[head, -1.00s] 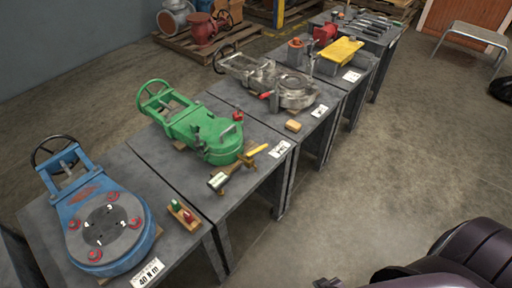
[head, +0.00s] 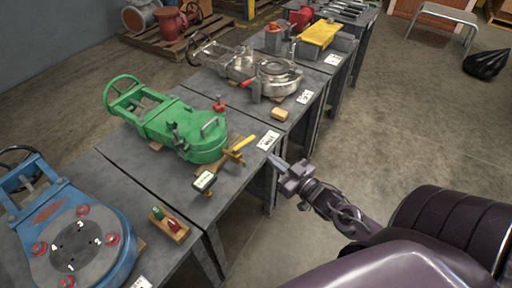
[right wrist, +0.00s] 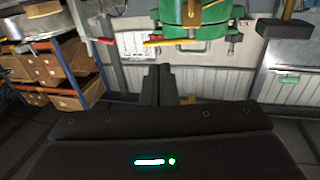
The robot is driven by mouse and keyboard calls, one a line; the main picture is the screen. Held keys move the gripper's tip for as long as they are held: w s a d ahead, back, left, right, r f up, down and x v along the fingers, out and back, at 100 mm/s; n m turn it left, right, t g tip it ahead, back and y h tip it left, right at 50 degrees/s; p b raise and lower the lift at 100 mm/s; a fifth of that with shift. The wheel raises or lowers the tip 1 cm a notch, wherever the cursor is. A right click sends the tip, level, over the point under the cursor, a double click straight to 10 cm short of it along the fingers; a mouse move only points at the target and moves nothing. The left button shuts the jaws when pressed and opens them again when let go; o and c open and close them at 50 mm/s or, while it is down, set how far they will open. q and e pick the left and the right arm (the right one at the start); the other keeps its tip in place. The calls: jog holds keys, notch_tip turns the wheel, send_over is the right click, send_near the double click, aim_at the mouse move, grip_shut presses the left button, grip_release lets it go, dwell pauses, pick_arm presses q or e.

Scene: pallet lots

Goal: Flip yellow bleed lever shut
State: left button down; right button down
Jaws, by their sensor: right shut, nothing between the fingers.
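The lever slants up and to the right, away from the gauge block. My right gripper (head: 279,164) is shut and empty, to the right of the lever and apart from it, near the table's right edge. In the right wrist view the dark fingers (right wrist: 160,85) are centred below the green valve (right wrist: 194,25), with a yellow piece (right wrist: 168,41) ahead. My left gripper is out of view.
A blue valve (head: 70,240) and a wooden block with green and red pegs (head: 169,224) are at lower left. A tan block (head: 280,114) and a metal valve (head: 277,77) stand on the table beyond.

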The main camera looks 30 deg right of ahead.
aim_at(251, 140)
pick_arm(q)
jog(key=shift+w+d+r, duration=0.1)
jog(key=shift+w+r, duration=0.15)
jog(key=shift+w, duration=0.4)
pick_arm(e)
jog(key=w, duration=0.2)
jog(key=w+a, duration=0.1)
jog(key=w, duration=0.5)
jog(key=shift+a, duration=0.15)
jog(key=shift+w+d+n+y+b, duration=0.2)
jog(key=shift+w+n+y+b, duration=0.15)
jog(key=shift+n+y, duration=0.4)
jog(key=shift+w+d+g+y, duration=0.1)
jog(key=shift+w+g+y, duration=0.2)
jog(key=shift+y, duration=0.15)
jog(key=shift+w+p, duration=0.15)
jog(key=shift+p, duration=0.15)
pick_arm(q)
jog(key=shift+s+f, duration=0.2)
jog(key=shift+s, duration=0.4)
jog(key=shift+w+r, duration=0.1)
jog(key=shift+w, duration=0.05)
